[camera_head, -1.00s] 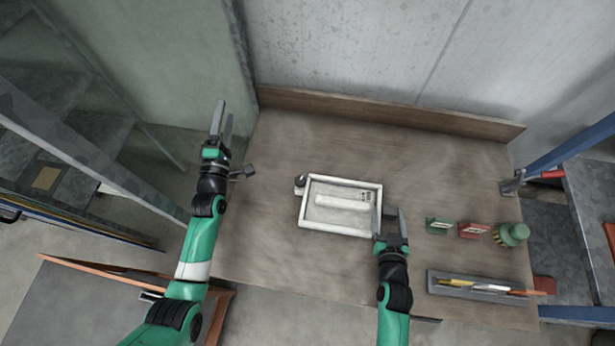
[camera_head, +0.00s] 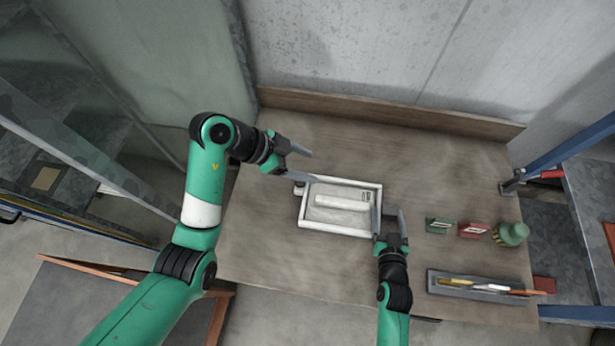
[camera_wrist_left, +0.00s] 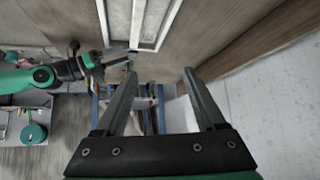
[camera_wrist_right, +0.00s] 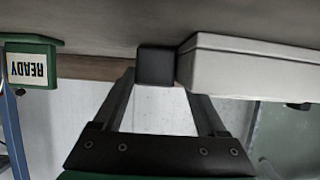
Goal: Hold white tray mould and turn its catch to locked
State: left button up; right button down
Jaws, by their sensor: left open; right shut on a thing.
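The white tray mould (camera_head: 303,216) lies flat on the wooden table, with a long pale raised block inside it. My right gripper (camera_head: 390,213) is at the tray's right side. In the right wrist view it is shut on a dark block (camera_wrist_right: 156,66) fixed to the end of the white tray (camera_wrist_right: 245,66). My left gripper (camera_head: 306,164) is open and empty above the table at the tray's upper left. In the left wrist view its fingers (camera_wrist_left: 158,80) are apart, with the tray's pale edge (camera_wrist_left: 138,22) beyond. The catch at the tray's left end is small and partly hidden, so its position is unclear.
A green sign (camera_head: 437,226), reading READY in the right wrist view (camera_wrist_right: 30,66), and a red sign (camera_head: 473,231) stand right of the tray. The table's back is clear.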

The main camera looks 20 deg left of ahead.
pick_arm(q)
jog(key=s+a+f+n+g+y, duration=0.1)
jog(key=s+a+f+n+y, duration=0.1)
jog(key=a+y, duration=0.3)
jog(key=shift+h, duration=0.4)
jog(key=x, duration=0.7)
jog(key=a+x, duration=0.1)
jog(key=x, duration=0.3)
jog(key=shift+w+f, duration=0.2)
jog(key=shift+f, duration=0.2)
grip_shut()
